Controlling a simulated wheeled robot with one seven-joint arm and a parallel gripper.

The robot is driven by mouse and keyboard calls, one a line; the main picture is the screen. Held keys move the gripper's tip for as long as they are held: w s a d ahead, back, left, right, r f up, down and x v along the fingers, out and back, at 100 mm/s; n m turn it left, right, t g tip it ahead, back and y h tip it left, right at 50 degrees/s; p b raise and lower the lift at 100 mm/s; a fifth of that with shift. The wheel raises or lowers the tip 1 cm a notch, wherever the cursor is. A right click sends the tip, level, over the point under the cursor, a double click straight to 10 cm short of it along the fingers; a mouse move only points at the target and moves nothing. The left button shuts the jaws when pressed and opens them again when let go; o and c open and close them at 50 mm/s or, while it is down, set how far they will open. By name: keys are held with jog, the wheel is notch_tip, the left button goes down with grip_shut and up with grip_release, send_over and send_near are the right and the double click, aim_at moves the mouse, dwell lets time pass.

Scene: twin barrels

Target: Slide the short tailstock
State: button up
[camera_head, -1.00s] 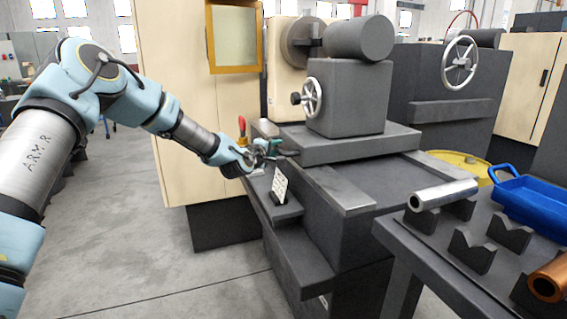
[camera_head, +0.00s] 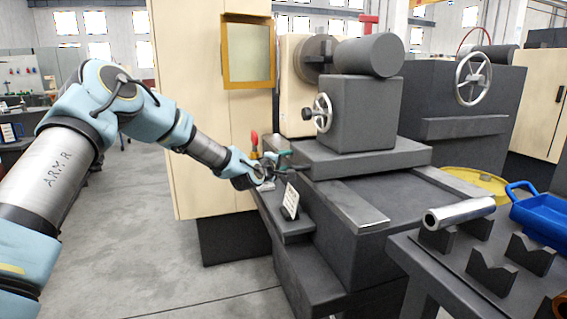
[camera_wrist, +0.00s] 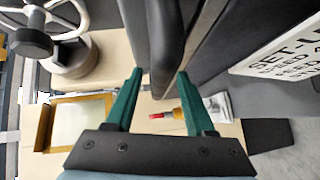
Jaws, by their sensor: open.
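The near tailstock is a dark grey block (camera_head: 358,113) with a short thick barrel (camera_head: 370,55) on top and a silver handwheel (camera_head: 323,113) on its left face. It stands on a flat base (camera_head: 350,158) across the machine bed (camera_head: 395,205). My gripper (camera_head: 283,168) is at the left end of that base, low beside the bed. In the wrist view its green fingers (camera_wrist: 160,75) are apart, with a dark rounded bar (camera_wrist: 165,40) between them. I cannot tell whether either finger touches the bar. The handwheel shows at upper left there (camera_wrist: 65,30).
A white sign (camera_head: 291,201) stands just below my gripper, and a red-handled item (camera_head: 254,142) is behind it. A second machine with a handwheel (camera_head: 473,77) stands at the back right. A silver tube (camera_head: 460,213) and blue tray (camera_head: 545,217) are at right. Floor at left is clear.

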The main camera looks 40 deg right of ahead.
jog(key=b+v, duration=0.1)
jog(key=v, duration=0.9)
jog(key=shift+s+a, duration=0.15)
jog(key=shift+a, duration=0.15)
